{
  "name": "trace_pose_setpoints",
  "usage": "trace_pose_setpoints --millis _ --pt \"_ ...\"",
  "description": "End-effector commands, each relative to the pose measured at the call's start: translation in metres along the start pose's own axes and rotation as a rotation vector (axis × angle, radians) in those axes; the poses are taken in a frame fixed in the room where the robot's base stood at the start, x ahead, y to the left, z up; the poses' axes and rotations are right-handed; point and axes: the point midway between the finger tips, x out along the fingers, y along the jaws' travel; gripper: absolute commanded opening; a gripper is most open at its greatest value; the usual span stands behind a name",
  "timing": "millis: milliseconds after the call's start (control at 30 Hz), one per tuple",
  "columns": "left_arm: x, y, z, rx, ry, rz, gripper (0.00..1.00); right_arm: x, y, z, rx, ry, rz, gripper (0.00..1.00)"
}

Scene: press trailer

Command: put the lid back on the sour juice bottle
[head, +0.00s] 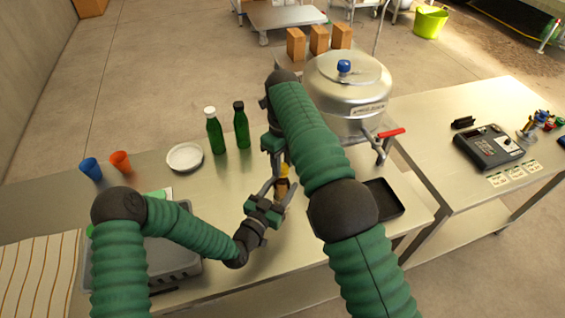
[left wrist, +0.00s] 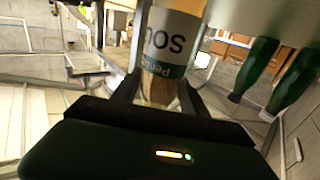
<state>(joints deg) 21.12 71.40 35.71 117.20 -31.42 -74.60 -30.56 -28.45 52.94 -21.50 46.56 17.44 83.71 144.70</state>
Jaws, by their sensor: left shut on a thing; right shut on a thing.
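The sour juice bottle (head: 282,189) is brown and stands near the middle of the table. My left gripper (head: 274,197) is shut around its body. In the left wrist view the bottle (left wrist: 160,90) sits between the fingers (left wrist: 160,92), with a white and green label whose letters "SO" appear inverted. My right gripper (head: 275,150) is above the bottle, partly hidden by its own arm. A small yellow piece, seemingly the lid (head: 284,170), shows just under it at the bottle's top. Whether lid and bottle touch is unclear.
Two green bottles, one white-capped (head: 215,132) and one dark-capped (head: 241,126), stand behind left. A white plate (head: 185,157), blue cup (head: 91,168) and orange cup (head: 120,161) are farther left. A steel pot (head: 347,92) stands behind right; a black tray (head: 384,199) lies right.

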Motion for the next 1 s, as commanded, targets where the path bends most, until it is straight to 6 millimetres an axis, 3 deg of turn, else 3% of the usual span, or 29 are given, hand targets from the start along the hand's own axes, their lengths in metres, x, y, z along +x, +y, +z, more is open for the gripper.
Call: trace_pose_setpoints --millis 100,200,467,500,667,1000 --pt "-0.0009 0.0036 0.0012 0.001 -0.003 0.008 0.00 -0.0012 -0.0012 0.0022 0.219 -0.010 -0.005 0.00" --pt "-0.0010 0.0040 0.0011 0.001 -0.003 0.009 0.00 -0.0013 -0.0012 0.0023 0.308 -0.012 -0.005 0.00" --pt "-0.0013 0.0049 0.0011 0.000 -0.003 0.011 0.00 -0.0016 -0.0021 0.0021 0.326 -0.012 -0.006 0.00" --pt "-0.0013 0.0050 0.0011 0.000 -0.003 0.011 0.00 -0.0016 -0.0022 0.0020 0.326 -0.012 -0.006 0.35" --pt "-0.0012 0.0041 0.0011 -0.001 -0.003 0.009 0.00 -0.0011 -0.0017 0.0012 0.325 -0.009 -0.005 0.55" --pt "-0.0007 0.0016 0.0011 0.000 -0.003 0.004 0.00 -0.0050 -0.0015 0.0010 0.324 -0.007 -0.003 0.55"
